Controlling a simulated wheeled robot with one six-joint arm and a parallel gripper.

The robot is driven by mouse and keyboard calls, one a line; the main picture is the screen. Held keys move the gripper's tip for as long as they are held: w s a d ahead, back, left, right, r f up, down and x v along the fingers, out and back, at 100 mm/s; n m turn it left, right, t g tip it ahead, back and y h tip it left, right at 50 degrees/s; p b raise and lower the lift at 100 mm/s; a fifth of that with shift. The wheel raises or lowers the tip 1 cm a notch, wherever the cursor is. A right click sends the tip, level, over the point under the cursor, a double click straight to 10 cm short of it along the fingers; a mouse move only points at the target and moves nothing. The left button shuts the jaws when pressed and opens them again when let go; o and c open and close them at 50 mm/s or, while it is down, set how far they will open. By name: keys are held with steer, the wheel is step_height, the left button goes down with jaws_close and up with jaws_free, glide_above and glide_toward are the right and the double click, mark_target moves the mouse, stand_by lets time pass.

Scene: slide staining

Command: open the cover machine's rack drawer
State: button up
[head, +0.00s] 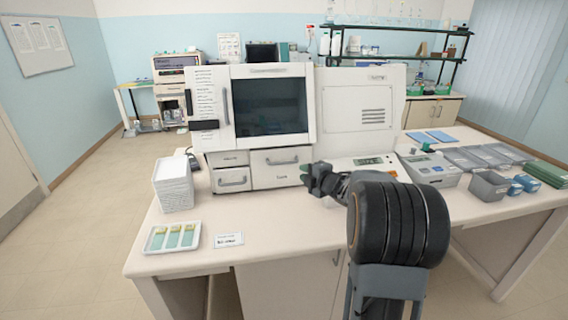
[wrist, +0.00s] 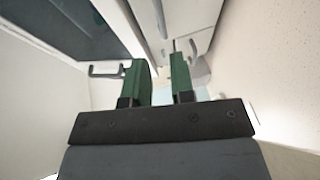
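The cover machine (head: 221,110) is a large white cabinet with a dark window, standing on the bench. Below the window is a wide white drawer (head: 270,180) with a grey bar handle (head: 282,161); it looks shut, and its label is too small to read surely. Two smaller drawers are stacked to its left. My gripper (head: 306,174) is just right of the wide drawer, in front of the machine. In the wrist view, its green fingers (wrist: 160,68) are apart with nothing held between them. A bar handle (wrist: 104,71) shows left of the fingers, apart from them.
A small label card (head: 229,240) lies in front. Grey containers (head: 488,185) and devices fill the right side. The bench front before the drawers is mostly clear.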

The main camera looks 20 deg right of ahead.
mark_target(285, 163)
steer(key=p+x, duration=0.2)
steer(key=x, duration=1.1)
steer(key=shift+a+f+p, duration=0.1)
steer(key=shift+p, duration=0.2)
jaws_close()
